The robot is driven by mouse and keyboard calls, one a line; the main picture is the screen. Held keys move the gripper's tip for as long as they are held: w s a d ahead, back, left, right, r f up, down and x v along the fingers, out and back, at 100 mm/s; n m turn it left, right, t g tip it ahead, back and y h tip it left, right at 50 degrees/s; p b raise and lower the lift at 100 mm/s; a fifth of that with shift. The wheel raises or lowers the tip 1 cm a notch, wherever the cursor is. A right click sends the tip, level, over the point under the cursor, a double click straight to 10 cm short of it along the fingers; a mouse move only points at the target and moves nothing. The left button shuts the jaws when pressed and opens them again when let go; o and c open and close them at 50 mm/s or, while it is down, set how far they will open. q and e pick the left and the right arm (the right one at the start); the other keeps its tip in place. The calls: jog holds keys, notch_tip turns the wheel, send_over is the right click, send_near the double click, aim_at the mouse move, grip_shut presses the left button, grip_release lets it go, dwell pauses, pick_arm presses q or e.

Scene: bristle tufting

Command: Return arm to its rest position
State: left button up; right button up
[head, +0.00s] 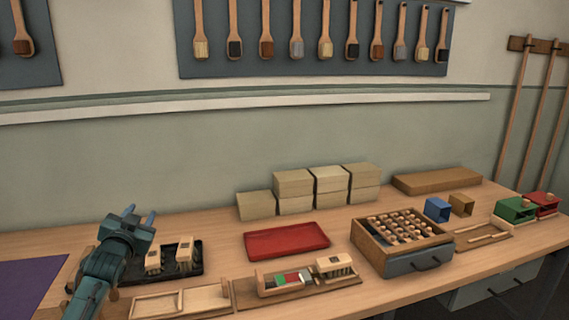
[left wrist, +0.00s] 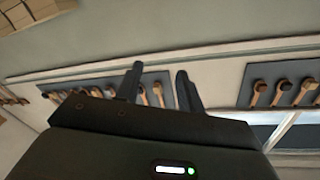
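My left gripper (head: 139,217) is raised above the left part of the workbench (head: 215,225) in the head view, its fingers pointing up and away. In the left wrist view its two fingers (left wrist: 160,85) stand apart with nothing between them; behind them is the wall with hanging brushes. My right gripper does not show in either view.
A red tray (head: 287,241), a wooden fixture (head: 297,286) with a brush block, and a drawer box (head: 402,243) of tufts stand on the bench. Pale boxes (head: 293,190) are stacked at the back. A purple mat (head: 28,287) lies at the left. Green (head: 515,209) and red containers are at the right.

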pick_arm(q)
jog(key=s+d+f+g+h, duration=0.1)
jog(key=s+d+f, duration=0.2)
jog(key=s+f, duration=0.2)
jog(key=s+d+f+g+h, duration=0.1)
jog(key=s+d+f, duration=0.3)
jog(key=f, duration=0.4)
jog(key=s+d+f+g+h, duration=0.1)
jog(key=s+d+f+g, duration=0.1)
jog(key=s+d+f, duration=0.2)
jog(key=shift+s+f, duration=0.45)
jog(key=shift+f, duration=0.3)
jog(key=shift+s+f, duration=0.4)
jog(key=shift+f, duration=0.35)
jog(key=s+d+f+g, duration=0.1)
jog(key=s+d+f, duration=0.1)
jog(key=s, duration=0.6)
jog(key=s+d+f+g+h, duration=0.1)
jog(key=s+d+f, duration=0.2)
jog(key=s+d, duration=0.2)
jog(key=s+d+f+g+h, duration=0.1)
jog(key=s+d+f, duration=0.1)
jog(key=s, duration=1)
jog(key=shift+d+f+n+g, duration=0.3)
jog(key=shift+d+f+n, duration=0.1)
jog(key=shift+d, duration=0.25)
